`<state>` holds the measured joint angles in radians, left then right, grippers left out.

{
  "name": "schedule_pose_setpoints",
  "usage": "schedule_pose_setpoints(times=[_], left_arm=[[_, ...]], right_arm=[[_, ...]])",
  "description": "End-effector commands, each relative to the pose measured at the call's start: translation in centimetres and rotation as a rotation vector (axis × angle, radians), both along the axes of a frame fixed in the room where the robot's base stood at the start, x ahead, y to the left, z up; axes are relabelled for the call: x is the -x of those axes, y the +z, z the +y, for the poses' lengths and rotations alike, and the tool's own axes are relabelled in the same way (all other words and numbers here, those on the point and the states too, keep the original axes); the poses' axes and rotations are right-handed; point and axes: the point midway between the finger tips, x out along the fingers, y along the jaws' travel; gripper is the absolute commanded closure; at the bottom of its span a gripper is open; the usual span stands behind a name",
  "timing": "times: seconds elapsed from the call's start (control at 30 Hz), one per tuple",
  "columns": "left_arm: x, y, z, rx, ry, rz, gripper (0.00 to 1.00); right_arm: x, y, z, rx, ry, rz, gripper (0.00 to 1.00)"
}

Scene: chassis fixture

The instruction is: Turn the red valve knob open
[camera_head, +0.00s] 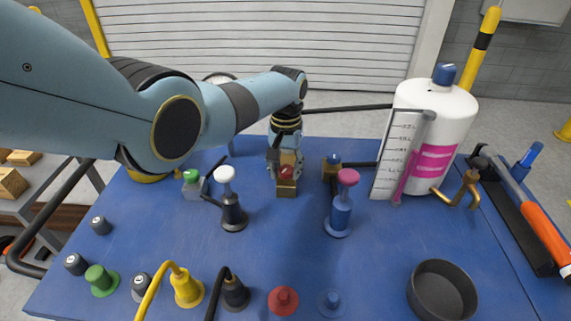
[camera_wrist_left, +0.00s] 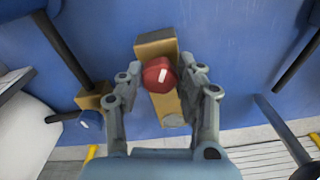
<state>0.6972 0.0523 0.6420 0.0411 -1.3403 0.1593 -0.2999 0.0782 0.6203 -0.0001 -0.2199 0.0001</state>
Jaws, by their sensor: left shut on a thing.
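The red valve knob (camera_head: 286,172) sits on top of a brass valve body (camera_head: 287,190) near the back middle of the blue table. In the left wrist view the red knob (camera_wrist_left: 159,75) carries a white mark, and the brass body (camera_wrist_left: 154,46) lies beneath it. My left gripper (camera_head: 286,168) reaches down over the valve from above and behind. My right gripper is not in view.
A second brass valve with a blue knob (camera_head: 332,160) stands to the right. A white bottle (camera_head: 436,120) and graduated panel (camera_head: 398,155) stand further right. Pink-topped (camera_head: 340,205) and white-topped (camera_head: 232,200) fittings stand in front. A dark round bowl (camera_head: 442,290) is at front right.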

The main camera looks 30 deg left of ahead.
Motion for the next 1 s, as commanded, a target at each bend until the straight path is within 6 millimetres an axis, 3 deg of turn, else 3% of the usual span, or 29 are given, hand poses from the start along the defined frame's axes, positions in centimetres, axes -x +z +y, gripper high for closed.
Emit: schedule_pose_setpoints(times=[0.5, 1.0], left_arm=[[-0.08, 0.04, -0.14, 0.0, 0.386, -0.001, 0.96], [-0.15, 0.04, -0.16, 0.0, 0.488, -0.002, 0.96]], right_arm=[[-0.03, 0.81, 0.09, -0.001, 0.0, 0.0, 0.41], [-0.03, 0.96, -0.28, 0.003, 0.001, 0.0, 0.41]])
